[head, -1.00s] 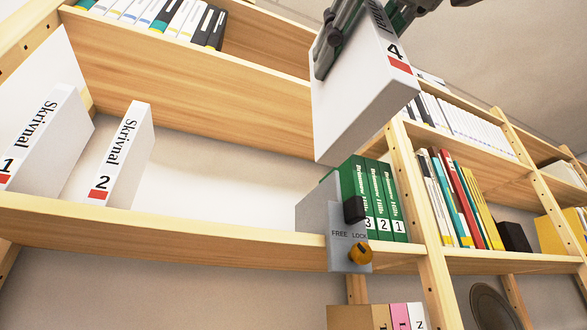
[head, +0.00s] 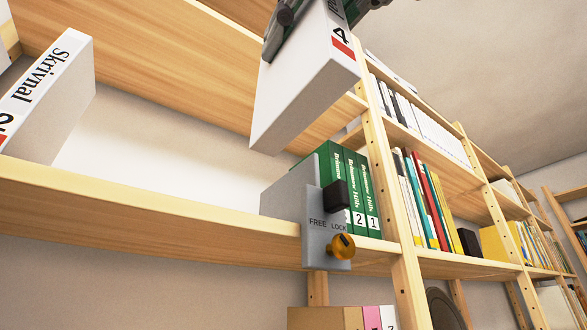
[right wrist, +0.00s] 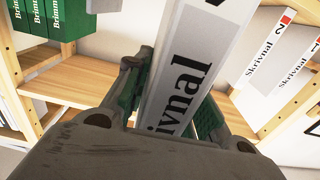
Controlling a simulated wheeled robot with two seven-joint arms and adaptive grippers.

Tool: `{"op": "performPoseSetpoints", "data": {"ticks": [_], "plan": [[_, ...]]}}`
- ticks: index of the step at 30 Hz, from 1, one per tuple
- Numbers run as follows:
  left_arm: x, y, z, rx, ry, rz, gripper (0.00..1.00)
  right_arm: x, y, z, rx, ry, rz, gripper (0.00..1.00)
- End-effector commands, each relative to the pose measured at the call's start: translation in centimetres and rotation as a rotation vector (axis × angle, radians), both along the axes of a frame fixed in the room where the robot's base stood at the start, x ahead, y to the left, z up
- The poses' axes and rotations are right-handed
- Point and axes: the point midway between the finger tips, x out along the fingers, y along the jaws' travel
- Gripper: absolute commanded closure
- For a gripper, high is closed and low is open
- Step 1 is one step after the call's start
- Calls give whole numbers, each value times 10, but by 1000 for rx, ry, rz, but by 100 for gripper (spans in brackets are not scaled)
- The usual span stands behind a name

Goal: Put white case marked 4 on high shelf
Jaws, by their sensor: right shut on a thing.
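The white case marked 4 (head: 305,90) hangs in the upper middle of the head view, tilted, with a red band under its number. My right gripper (head: 282,22) is shut on it near the top of the picture. In the right wrist view the case (right wrist: 190,75) stands between the fingers of the gripper (right wrist: 168,95), its number cut off at the top. The high shelf (head: 150,205) runs below the case. A white Skrivnal case (head: 55,95) stands on it at left; its number is partly cut off. My left gripper is not in view.
A grey bookend with a FREE/LOCK knob (head: 341,246) sits on the shelf edge, beside several green volumes (head: 345,180). A wooden upright (head: 385,170) stands to their right. The shelf between the white case and bookend is clear. Cases 2 (right wrist: 260,55) and 1 (right wrist: 300,65) show in the wrist view.

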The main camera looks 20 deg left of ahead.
Motion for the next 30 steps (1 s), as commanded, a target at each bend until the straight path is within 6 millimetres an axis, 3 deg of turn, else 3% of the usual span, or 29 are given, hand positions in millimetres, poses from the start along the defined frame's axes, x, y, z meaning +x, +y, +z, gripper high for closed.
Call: {"op": "performPoseSetpoints", "data": {"ticks": [11, 30], "plan": [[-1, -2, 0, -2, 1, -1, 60, 2, 1, 0, -2, 2, 0, 100], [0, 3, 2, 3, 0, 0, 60, 21, 24, -2, -2, 3, 0, 100]]}}
